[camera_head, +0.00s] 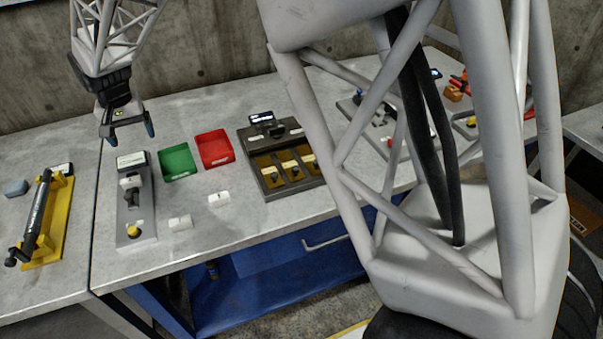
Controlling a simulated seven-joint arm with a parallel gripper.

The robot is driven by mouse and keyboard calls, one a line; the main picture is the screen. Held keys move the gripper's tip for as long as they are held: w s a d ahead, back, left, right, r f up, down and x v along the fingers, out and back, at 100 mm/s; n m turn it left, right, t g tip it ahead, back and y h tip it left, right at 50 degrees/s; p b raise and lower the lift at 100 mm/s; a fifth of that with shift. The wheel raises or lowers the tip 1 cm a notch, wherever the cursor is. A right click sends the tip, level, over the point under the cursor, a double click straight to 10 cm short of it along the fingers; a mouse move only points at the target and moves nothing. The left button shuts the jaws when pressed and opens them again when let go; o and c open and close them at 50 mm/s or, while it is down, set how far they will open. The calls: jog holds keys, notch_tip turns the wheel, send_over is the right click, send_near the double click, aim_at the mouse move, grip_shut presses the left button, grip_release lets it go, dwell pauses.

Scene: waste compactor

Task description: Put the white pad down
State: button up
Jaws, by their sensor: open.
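My gripper (129,135) is at the upper left, pointing down, with its two dark blue-tipped fingers apart and nothing visible between them. It appears above the back of the table, near the grey device. Two small white pads lie on the grey table: one white pad (180,223) near the front edge, and another white pad (219,199) to its right and farther back. Both are apart from my gripper. I cannot tell which one the task means.
A grey device (135,228) with a yellow button stands left of the pads. A green tray (163,177) and a red tray (230,160) lie behind them. A dark box with yellow compartments (261,191) is to the right. My arm hides much of the right side.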

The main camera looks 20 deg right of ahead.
jog(key=s+d+r+t, duration=0.1)
jog(key=s+d+r, duration=0.3)
jog(key=s+d, duration=0.45)
jog(key=s+d+r, duration=0.5)
jog(key=s+d, duration=0.1)
jog(key=d, duration=0.5)
jog(key=s+d, duration=0.4)
jog(key=s, duration=0.3)
jog(key=s+d+f, duration=0.1)
jog(key=s+d, duration=0.3)
jog(key=s, duration=0.3)
jog(key=s+d+f+t, duration=0.1)
jog(key=s+d, duration=0.3)
jog(key=s, duration=0.4)
jog(key=shift+d, duration=0.2)
